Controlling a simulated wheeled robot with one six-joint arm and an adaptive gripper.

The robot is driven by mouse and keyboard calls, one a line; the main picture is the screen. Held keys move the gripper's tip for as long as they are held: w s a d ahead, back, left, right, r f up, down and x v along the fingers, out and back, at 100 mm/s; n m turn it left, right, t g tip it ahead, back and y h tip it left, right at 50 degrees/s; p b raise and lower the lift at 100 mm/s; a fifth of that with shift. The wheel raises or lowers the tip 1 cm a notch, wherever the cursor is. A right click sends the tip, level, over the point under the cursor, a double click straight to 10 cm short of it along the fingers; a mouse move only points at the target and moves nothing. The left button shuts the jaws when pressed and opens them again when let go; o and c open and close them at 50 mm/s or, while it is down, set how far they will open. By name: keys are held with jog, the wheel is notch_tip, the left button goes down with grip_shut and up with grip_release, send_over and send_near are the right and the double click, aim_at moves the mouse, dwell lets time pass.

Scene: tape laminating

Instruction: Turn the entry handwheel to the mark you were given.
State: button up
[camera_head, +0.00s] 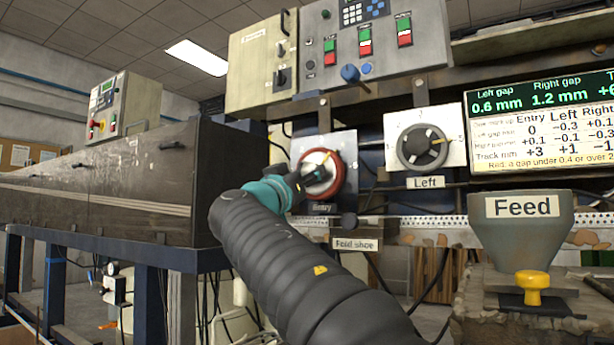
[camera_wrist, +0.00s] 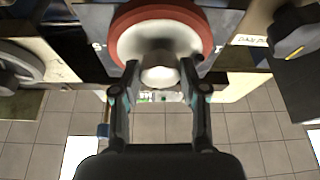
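The entry handwheel (camera_head: 338,164) has a red rim and a pale face, above a sign reading "Entry". A yellow mark shows near its top in the head view; its scale is not readable. My gripper (camera_head: 308,183) is at the front of the wheel and hides part of its face. In the wrist view the red rim (camera_wrist: 121,28) is at the top, and a pale round hub (camera_wrist: 160,74) sits between the two fingertips of my gripper (camera_wrist: 159,68). The fingers are apart, one on each side of the hub. Whether they touch it is unclear.
The Left handwheel (camera_head: 412,149), dark grey with a yellow pointer toward the right, is beside it. A display (camera_head: 540,122) reads left gap 0.6 mm, right gap 1.2 mm. A Feed hopper (camera_head: 525,235) stands at lower right. A blue knob (camera_head: 350,74) juts out above.

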jog(key=shift+n, duration=0.6)
jog(key=shift+c, duration=0.3)
jog(key=shift+s+d+r+n+t+y, duration=0.15)
jog(key=shift+n+y, duration=0.75)
jog(key=shift+n, duration=0.75)
jog(key=shift+w+f+n+t+y, duration=0.1)
jog(key=shift+n+t+y, duration=0.1)
jog(key=shift+n+y, duration=1.05)
jog(key=shift+s+d+r+n+t+y, duration=0.15)
jog(key=shift+n+y, duration=0.4)
jog(key=shift+n, duration=1.45)
jog(key=shift+f, duration=0.1)
jog(key=o, duration=1.1)
jog(key=shift+o, duration=0.2)
